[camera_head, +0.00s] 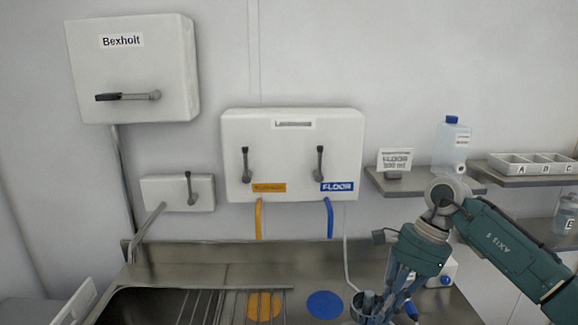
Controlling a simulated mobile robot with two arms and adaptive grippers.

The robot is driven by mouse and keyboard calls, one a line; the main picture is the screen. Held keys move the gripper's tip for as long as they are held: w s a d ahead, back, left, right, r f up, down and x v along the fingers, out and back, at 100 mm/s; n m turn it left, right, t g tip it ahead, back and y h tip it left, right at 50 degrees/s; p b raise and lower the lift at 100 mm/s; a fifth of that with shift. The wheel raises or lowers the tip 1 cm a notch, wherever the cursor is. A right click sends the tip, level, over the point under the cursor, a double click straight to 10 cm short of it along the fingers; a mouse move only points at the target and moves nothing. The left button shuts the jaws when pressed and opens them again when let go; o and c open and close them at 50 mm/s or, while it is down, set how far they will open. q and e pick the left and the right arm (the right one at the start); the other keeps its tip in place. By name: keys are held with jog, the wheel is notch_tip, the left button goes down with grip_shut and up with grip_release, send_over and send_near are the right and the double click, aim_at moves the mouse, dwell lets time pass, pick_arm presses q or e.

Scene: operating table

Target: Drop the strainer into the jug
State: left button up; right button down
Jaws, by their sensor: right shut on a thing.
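My right gripper (378,308) comes in from the right and points down over the steel counter at the bottom of the view. It is shut on a small grey cup-shaped thing (364,302), partly hidden by its fingers and cut by the frame's lower edge. I cannot tell whether this is the strainer. My left gripper is not in view.
The steel counter (190,251) has a sink with a wire rack (205,306) at left, an orange disc (264,306) and a blue disc (325,304). Wall dispensers (291,156) hang behind. A tray labelled A, B, C (532,166) sits at right. A white device (446,271) is behind my gripper.

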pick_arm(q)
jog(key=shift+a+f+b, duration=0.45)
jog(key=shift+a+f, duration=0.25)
pick_arm(e)
notch_tip(320, 180, down, 3)
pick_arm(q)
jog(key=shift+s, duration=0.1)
pick_arm(e)
jog(key=c, duration=1.8)
grip_release()
jog(key=shift+s, duration=0.1)
jog(key=shift+c, duration=0.2)
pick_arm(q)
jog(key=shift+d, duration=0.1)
pick_arm(e)
jog(key=v, duration=1.2)
jog(key=shift+a, duration=0.1)
